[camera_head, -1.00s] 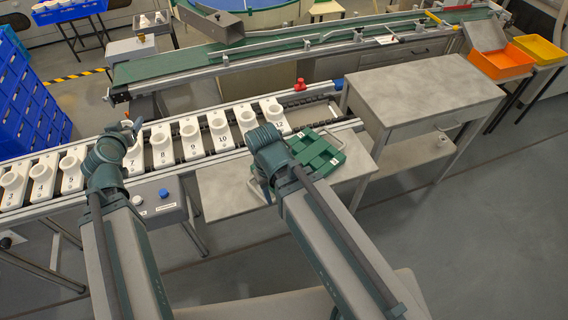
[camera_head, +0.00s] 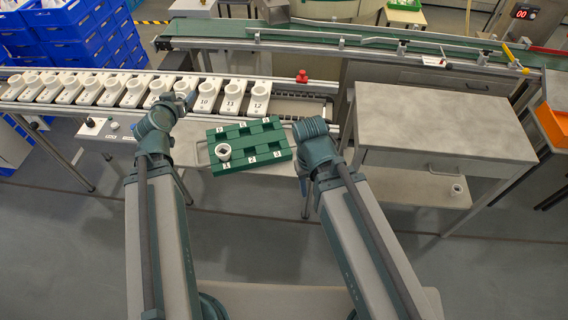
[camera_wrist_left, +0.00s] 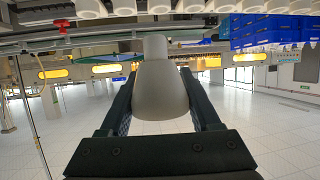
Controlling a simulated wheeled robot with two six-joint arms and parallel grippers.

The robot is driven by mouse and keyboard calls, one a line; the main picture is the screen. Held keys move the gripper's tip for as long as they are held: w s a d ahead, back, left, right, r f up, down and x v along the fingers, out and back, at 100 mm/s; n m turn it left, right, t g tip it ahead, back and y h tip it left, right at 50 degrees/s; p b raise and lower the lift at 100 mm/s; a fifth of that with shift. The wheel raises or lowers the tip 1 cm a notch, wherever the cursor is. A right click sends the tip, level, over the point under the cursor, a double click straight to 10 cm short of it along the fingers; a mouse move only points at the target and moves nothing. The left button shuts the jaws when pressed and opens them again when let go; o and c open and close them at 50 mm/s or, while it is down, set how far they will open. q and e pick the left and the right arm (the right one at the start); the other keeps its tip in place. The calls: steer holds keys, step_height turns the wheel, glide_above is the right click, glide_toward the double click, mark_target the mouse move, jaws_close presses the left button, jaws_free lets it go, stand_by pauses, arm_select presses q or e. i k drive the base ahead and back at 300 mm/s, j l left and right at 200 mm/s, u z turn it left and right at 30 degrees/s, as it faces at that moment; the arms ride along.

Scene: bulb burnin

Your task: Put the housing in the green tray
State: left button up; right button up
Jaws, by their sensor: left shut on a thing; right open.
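The green tray (camera_head: 234,143) lies on a grey table in front of the conveyor, with numbered slots. A white cup-like piece with a dark inside (camera_head: 223,152) sits in its front left slot, by label 1. My left gripper (camera_head: 189,98) is left of the tray, near the row of pallets, and shut on a pale grey tapered piece with a narrow neck (camera_wrist_left: 161,88), perhaps the housing. In the head view that piece is hard to make out. My right gripper (camera_head: 306,130) is just right of the tray and open; its fingertips are mostly hidden.
White numbered pallets with cups (camera_head: 231,98) stand along the near conveyor. An orange bin (camera_head: 553,124) is at the right edge.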

mark_target(248, 144)
steer(key=k+l, duration=0.1)
steer(key=l, duration=0.85)
steer(key=k+l, duration=0.15)
steer(key=l, duration=0.35)
